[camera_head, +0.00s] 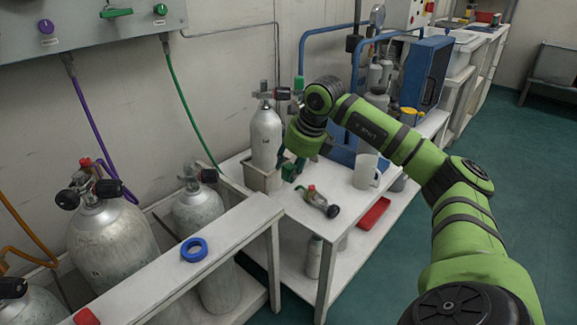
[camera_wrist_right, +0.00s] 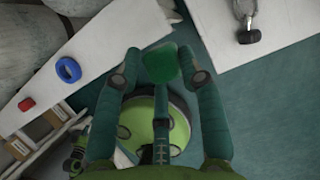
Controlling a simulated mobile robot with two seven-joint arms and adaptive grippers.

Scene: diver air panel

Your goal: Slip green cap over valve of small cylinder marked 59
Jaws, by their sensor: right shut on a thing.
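The small cylinder (camera_head: 266,138) stands upright in a square holder on the white table, with its black valve (camera_head: 265,94) bare on top. Its marking is too small to read. My right gripper (camera_head: 291,163) is shut on the green cap (camera_head: 288,172), just right of the cylinder's lower part, below valve height and apart from the valve. In the right wrist view the green cap (camera_wrist_right: 161,64) sits between the fingertips of my right gripper (camera_wrist_right: 158,70). My left gripper is not in view.
A blue ring (camera_head: 194,249) and a red cap (camera_head: 87,317) lie on the white rail at front left. Large cylinders (camera_head: 112,240) stand behind it.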

